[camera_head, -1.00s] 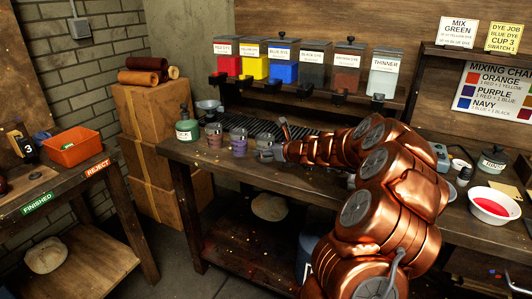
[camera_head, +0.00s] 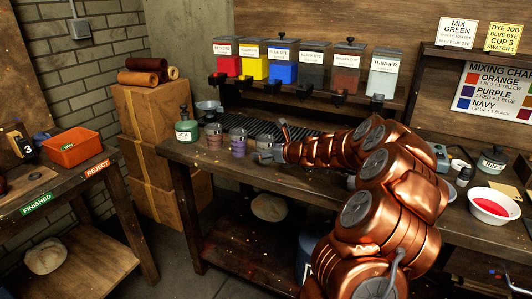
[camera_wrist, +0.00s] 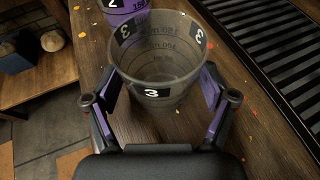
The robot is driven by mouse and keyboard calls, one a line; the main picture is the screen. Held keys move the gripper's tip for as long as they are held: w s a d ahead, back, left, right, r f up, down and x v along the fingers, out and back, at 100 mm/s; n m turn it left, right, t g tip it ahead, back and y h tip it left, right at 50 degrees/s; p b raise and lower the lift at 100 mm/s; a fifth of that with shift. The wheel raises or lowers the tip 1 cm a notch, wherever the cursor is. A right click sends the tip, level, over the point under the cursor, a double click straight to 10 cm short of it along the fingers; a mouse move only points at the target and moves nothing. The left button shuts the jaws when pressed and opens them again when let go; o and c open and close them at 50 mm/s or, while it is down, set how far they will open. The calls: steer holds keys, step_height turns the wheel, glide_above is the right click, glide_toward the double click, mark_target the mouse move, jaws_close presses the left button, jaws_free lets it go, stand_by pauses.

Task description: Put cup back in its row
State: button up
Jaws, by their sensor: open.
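A clear empty cup marked 3 (camera_wrist: 158,70) stands upright on the bench between the fingers of my gripper (camera_wrist: 160,105) in the wrist view. The fingers are open, one on each side of the cup. In the head view my gripper (camera_head: 268,153) is at the right end of a row of cups, and it largely hides cup 3. A purple cup marked 2 (camera_wrist: 123,10) stands just beyond cup 3, and it also shows in the head view (camera_head: 238,143). Another cup (camera_head: 214,137) stands left of the purple one.
A green bottle (camera_head: 187,127) stands at the row's left end. A dark slatted rack (camera_wrist: 265,45) lies right of cup 3 in the wrist view. Dye tanks (camera_head: 284,68) line the shelf behind. A bowl of red dye (camera_head: 490,207) is at the far right.

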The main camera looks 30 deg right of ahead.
steer(key=v, duration=1.2)
steer(key=shift+a+r+p, duration=0.1)
steer(key=shift+r+p, duration=0.05)
steer(key=shift+p, duration=0.15)
steer(key=s+a+r+n+g+y, duration=0.1)
steer(key=a+n+g+y, duration=0.25)
steer(key=a+n, duration=1.1)
steer(key=s+a+f+n+g+y, duration=0.15)
steer(key=s+a, duration=0.25)
steer(key=a, duration=0.4)
steer(key=s+a+n+g, duration=0.1)
steer(key=s+a+g, duration=0.15)
steer(key=a, duration=0.55)
steer(key=s+a+f+n+g, duration=0.3)
steer(key=s+a+n, duration=0.25)
steer(key=s, duration=0.45)
steer(key=s+d+f+n+g+h, duration=0.2)
steer(key=s+n, duration=0.4)
steer(key=s, duration=0.4)
steer(key=s+d+f+n+g+h, duration=0.2)
steer(key=s+d+n+g+h, duration=0.1)
steer(key=s, duration=0.6)
steer(key=d+n+h, duration=0.1)
steer(key=n+h, duration=0.1)
steer(key=shift+s+n, duration=0.35)
steer(key=shift+s, duration=0.05)
steer(key=shift+a, duration=0.1)
